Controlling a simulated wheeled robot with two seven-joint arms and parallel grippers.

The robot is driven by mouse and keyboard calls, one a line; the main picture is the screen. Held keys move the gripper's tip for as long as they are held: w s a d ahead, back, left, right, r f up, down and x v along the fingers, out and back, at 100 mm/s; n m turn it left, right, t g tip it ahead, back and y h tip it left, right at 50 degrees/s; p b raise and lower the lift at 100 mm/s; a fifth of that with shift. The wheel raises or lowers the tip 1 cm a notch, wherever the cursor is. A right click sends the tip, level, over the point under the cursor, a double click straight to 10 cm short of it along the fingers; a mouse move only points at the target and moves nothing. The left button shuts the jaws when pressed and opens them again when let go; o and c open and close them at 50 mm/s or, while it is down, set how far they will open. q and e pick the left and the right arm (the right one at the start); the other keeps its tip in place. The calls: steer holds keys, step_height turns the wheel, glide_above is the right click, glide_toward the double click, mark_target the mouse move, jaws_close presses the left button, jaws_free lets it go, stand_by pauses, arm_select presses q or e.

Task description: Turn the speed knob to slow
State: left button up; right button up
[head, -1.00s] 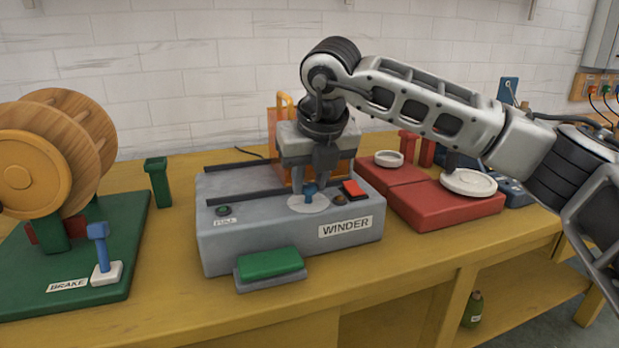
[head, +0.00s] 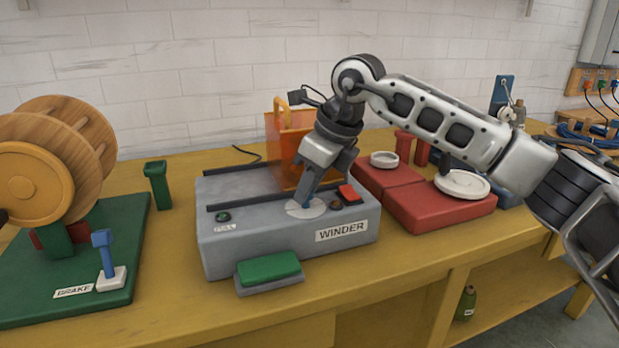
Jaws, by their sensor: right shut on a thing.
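The grey winder (head: 265,245) stands on the yellow bench with a WINDER label on its front. A pale round dial (head: 292,211) lies on its top, and the small blue speed knob at the dial's middle is now almost wholly hidden by my fingers. My right gripper (head: 306,198) reaches down from the upper right, tilted, and is shut on the knob. The marks on the dial are too small to read, so I cannot tell the setting.
A red button (head: 349,193) and a brown knob (head: 336,203) sit close right of the dial. An orange guard (head: 285,140) stands behind. A green pedal (head: 268,267) is in front. A green brake base (head: 130,255) is left, a red scale (head: 440,212) right.

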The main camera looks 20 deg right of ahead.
arm_select(q)
steer(key=shift+r, duration=0.35)
arm_select(e)
steer(key=shift+n, duration=0.3)
arm_select(q)
steer(key=shift+s+f, duration=0.1)
steer(key=shift+s, duration=0.1)
arm_select(e)
steer(key=o, duration=1)
steer(key=shift+d+r, duration=0.1)
steer(key=shift+r, duration=0.2)
arm_select(q)
steer(key=r+p, duration=0.1)
steer(key=r, duration=0.1)
steer(key=a+r+t+p, duration=0.1)
steer(key=shift+s+r, duration=0.1)
steer(key=shift+r, duration=0.3)
arm_select(e)
steer(key=v, duration=1.5)
steer(key=shift+d, duration=0.15)
